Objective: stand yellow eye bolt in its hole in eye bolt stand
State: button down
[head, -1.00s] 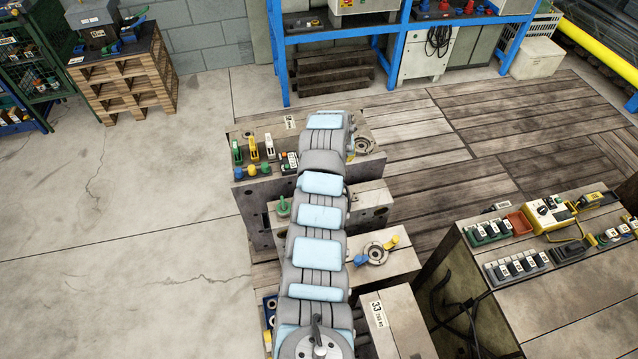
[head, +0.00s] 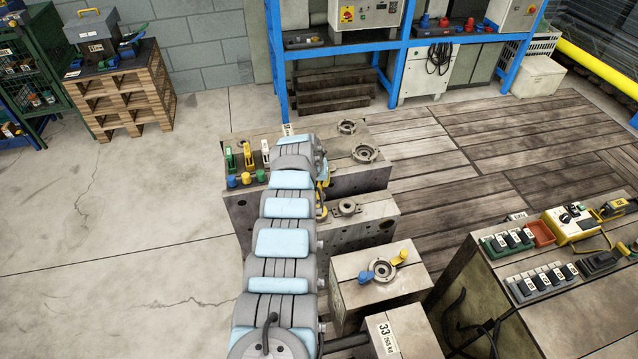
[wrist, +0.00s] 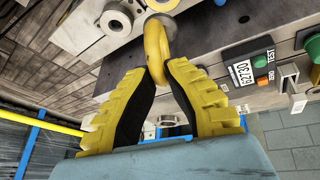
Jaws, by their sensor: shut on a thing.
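The yellow eye bolt (wrist: 156,45) shows as a yellow ring between the tips of my gripper's yellow ribbed fingers (wrist: 158,75) in the wrist view. My gripper is shut on it. In the head view my gripper (head: 323,198) is mostly hidden behind my arm, with a little yellow showing by the middle steel block. The lower end of the eye bolt is not clear, and I cannot tell whether it touches anything. I cannot pick out the eye bolt stand or its hole with certainty; my arm covers part of the blocks.
The back mould block (head: 370,178) carries coloured clamps and knobs at its left. A ring (head: 347,207) sits on the middle block. A front block bears a ring with blue and yellow handles (head: 383,267). A bench (head: 560,300) with tools stands right. The left floor is clear.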

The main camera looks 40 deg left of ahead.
jog(key=shift+f+b, duration=1.9)
jog(key=shift+f, duration=0.35)
jog(key=shift+f+b, duration=1.45)
jog(key=shift+b, duration=0.05)
dwell(1.0)
jog(key=c, duration=1.2)
grip_release()
jog(key=shift+o, duration=0.2)
jog(key=shift+s+r, duration=0.1)
jog(key=shift+r, duration=0.4)
jog(key=v, duration=1.1)
jog(key=shift+s, duration=0.2)
